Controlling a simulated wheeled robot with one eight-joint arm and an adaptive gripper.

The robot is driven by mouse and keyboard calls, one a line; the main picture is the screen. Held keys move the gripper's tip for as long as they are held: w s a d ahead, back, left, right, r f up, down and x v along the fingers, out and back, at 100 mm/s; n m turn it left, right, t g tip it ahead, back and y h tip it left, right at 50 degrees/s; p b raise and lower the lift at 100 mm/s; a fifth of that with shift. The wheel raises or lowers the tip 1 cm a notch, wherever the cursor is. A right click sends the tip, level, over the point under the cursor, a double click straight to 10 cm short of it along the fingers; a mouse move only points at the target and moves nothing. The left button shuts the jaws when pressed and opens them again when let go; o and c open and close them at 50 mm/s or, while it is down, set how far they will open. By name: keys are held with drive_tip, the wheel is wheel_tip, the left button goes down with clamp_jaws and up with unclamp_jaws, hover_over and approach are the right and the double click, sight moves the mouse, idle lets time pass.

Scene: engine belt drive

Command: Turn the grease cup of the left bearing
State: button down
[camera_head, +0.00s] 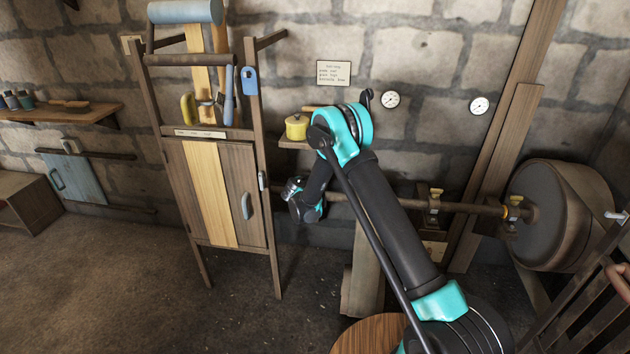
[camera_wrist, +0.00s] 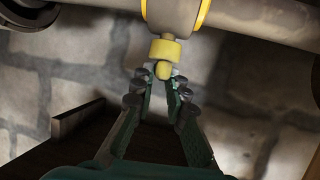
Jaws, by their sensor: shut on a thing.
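In the wrist view, my gripper (camera_wrist: 162,77) is shut on a yellow grease cup (camera_wrist: 164,50), with a fingertip on each side of its small rounded end. The cup joins by a short stem to a grey bearing (camera_wrist: 176,16) with yellow edges around the shaft (camera_wrist: 253,22). In the head view, my wrist is near the left end of the visible shaft (camera_head: 376,201). My fingertips and the held cup cannot be made out there, as my arm blocks that stretch.
Other yellow bearing fittings sit on the shaft at the middle right (camera_head: 433,205) and near the large drum (camera_head: 560,212). A wooden rack (camera_head: 270,215) stands close left of my wrist. A yellow pot (camera_head: 297,127) rests on a small shelf above. Open floor lies at lower left.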

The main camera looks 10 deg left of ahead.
drive_tip(key=shift+a+f+m+g+h, duration=0.15)
drive_tip(key=shift+m+g+h, duration=0.25)
drive_tip(key=shift+m+h, duration=0.5)
drive_tip(key=shift+a+r+m+g+h, duration=0.1)
drive_tip(key=shift+m+g+h, duration=0.3)
drive_tip(key=shift+m+h, duration=0.45)
drive_tip(key=shift+f+h, duration=0.1)
drive_tip(key=shift+h, duration=0.15)
drive_tip(key=c, duration=1.5)
unclamp_jaws()
drive_tip(key=shift+c, duration=0.2)
drive_tip(key=v, duration=1.2)
drive_tip(key=shift+o, duration=0.6)
drive_tip(key=shift+w, duration=0.1)
